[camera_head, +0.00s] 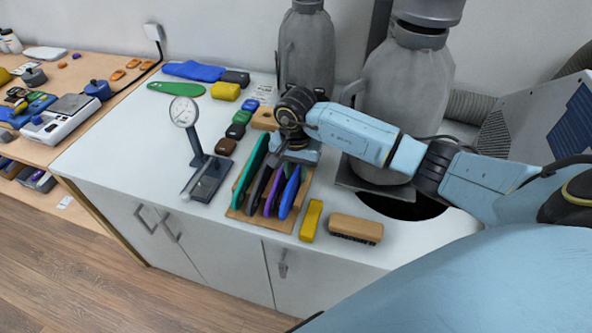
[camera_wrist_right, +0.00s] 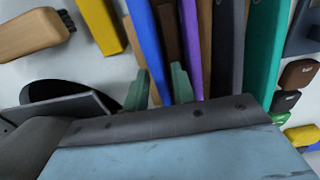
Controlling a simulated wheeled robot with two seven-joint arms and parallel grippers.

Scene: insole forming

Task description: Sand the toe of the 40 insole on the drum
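Several insoles stand on edge in a wooden rack (camera_head: 236,213), coloured teal (camera_head: 251,170), dark, purple (camera_head: 273,191) and blue (camera_head: 290,193). No size marking is readable, so I cannot tell which is the 40. My right gripper (camera_head: 290,157) is over the back part of the rack. No sanding drum is clearly identifiable. My left gripper is not in view.
Two grey bag-like machine parts (camera_head: 405,95) stand behind the rack, with a dark round opening (camera_head: 405,206) at right. A yellow block (camera_head: 311,220) and a brush (camera_head: 355,229) lie right of the rack. A dial gauge (camera_head: 184,111) stands left. Free bench (camera_head: 115,150) lies further left.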

